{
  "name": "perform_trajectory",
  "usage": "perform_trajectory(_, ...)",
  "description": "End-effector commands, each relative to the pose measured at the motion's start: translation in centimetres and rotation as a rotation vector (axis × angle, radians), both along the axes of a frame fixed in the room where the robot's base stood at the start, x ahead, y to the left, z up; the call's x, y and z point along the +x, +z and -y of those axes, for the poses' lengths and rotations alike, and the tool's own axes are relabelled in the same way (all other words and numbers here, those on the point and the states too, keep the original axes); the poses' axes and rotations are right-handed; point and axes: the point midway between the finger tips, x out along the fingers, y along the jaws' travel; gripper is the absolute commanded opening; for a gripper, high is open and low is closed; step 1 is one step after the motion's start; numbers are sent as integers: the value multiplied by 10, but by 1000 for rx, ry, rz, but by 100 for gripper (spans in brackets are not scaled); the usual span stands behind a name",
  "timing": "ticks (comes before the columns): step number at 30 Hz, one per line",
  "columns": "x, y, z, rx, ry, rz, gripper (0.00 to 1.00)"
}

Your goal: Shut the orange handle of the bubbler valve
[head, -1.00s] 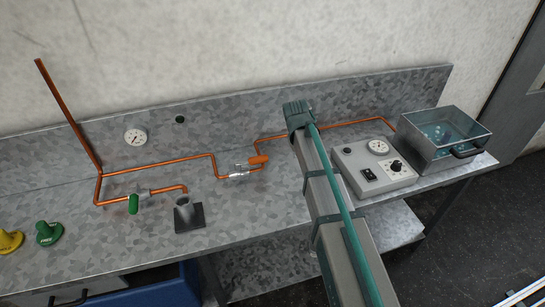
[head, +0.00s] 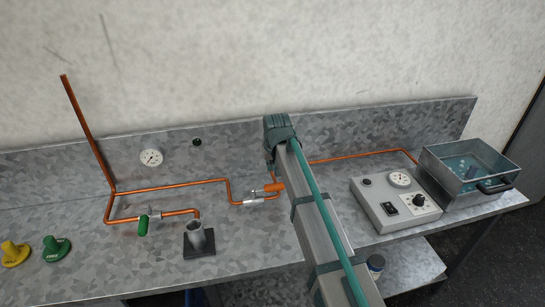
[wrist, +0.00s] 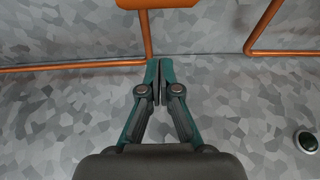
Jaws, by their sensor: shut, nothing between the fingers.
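The bubbler valve (head: 254,201) has a pale metal body in the copper pipe run on the bench, left of my arm in the head view. Its orange handle (head: 273,187) lies roughly along the pipe, close to my arm's left edge. In the wrist view, part of the orange handle (wrist: 158,3) shows at the top edge, cut off by the frame. My gripper (wrist: 158,63) is shut and empty, its tips close to the copper pipe in that picture and apart from the handle. The head view does not show the fingers, hidden by my arm.
Copper pipe (head: 350,157) runs along the backsplash. A green-handled valve (head: 144,226) and a dark-based stand (head: 199,243) are at left. A grey control box (head: 392,208) and a water bath (head: 430,181) stand at right.

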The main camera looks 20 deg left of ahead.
Motion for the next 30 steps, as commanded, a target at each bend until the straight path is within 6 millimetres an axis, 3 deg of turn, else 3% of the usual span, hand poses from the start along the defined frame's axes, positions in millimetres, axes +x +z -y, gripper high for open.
perform_trajectory(5, 10, -28, -5, -2, 0, -3, 0)
perform_trajectory(9, -12, -30, 7, 0, 0, 0, 0)
perform_trajectory(13, -21, -34, 13, -1, 0, -1, 0)
perform_trajectory(30, -24, -37, 17, -1, -6, 1, 0)
